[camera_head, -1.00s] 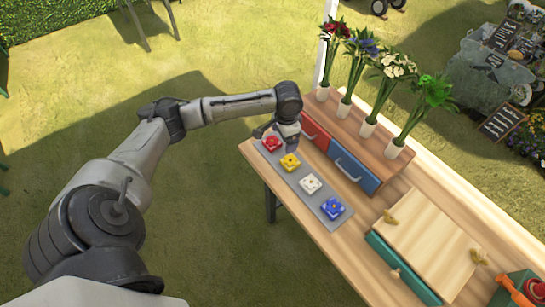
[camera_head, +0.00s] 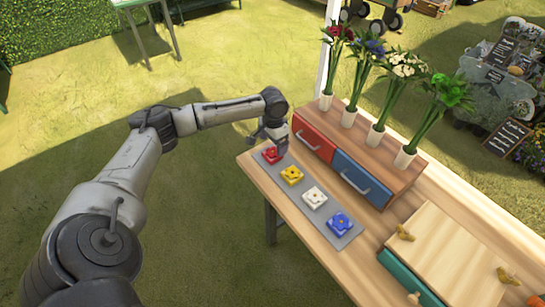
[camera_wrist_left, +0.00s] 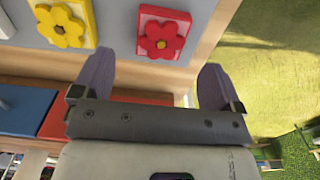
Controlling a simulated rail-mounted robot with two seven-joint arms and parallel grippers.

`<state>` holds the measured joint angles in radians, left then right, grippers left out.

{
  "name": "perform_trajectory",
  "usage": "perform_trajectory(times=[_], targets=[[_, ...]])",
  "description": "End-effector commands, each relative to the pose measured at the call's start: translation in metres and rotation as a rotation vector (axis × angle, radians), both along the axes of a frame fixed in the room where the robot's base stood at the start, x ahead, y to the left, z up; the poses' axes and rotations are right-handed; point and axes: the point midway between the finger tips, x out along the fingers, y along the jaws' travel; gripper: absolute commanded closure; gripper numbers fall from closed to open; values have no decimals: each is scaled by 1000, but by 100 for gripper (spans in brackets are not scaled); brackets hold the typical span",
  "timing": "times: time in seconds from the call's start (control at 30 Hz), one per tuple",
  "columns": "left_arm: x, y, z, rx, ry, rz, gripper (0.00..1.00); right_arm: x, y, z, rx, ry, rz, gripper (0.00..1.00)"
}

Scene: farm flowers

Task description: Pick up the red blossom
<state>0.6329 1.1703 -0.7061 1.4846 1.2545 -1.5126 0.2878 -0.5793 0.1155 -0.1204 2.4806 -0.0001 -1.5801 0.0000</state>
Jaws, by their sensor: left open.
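The red blossom (camera_head: 271,155) is a red flower on a red square block at the far end of a grey mat (camera_head: 266,168) on the wooden table. It also shows in the left wrist view (camera_wrist_left: 161,37), ahead of the fingers and between their lines. My left gripper (camera_head: 281,150) hangs just behind and to the right of the red blossom in the head view. In the left wrist view my left gripper (camera_wrist_left: 155,80) is open with nothing between its two fingers. I cannot tell its exact height above the table. My right gripper is not in view.
Yellow (camera_head: 292,175), white (camera_head: 314,197) and blue (camera_head: 340,222) blossoms line the mat. A drawer box with red (camera_head: 312,139) and blue (camera_head: 352,178) fronts stands behind, with vases of flowers on top. A lidded box (camera_head: 445,250) stands at right. The table's left edge is close by.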

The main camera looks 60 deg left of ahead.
Motion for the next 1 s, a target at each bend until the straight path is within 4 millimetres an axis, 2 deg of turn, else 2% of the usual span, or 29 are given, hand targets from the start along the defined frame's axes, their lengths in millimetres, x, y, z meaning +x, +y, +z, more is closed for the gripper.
perform_trajectory(times=[0.27,0.6,0.87,1.0], targets=[[-1,0,-12,0,0,-1,8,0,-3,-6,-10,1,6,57],[-3,1,-53,0,1,-1,8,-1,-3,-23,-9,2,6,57],[-3,1,-55,0,-1,-2,8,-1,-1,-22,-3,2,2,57],[-3,1,-55,0,-1,-2,21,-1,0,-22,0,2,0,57]])
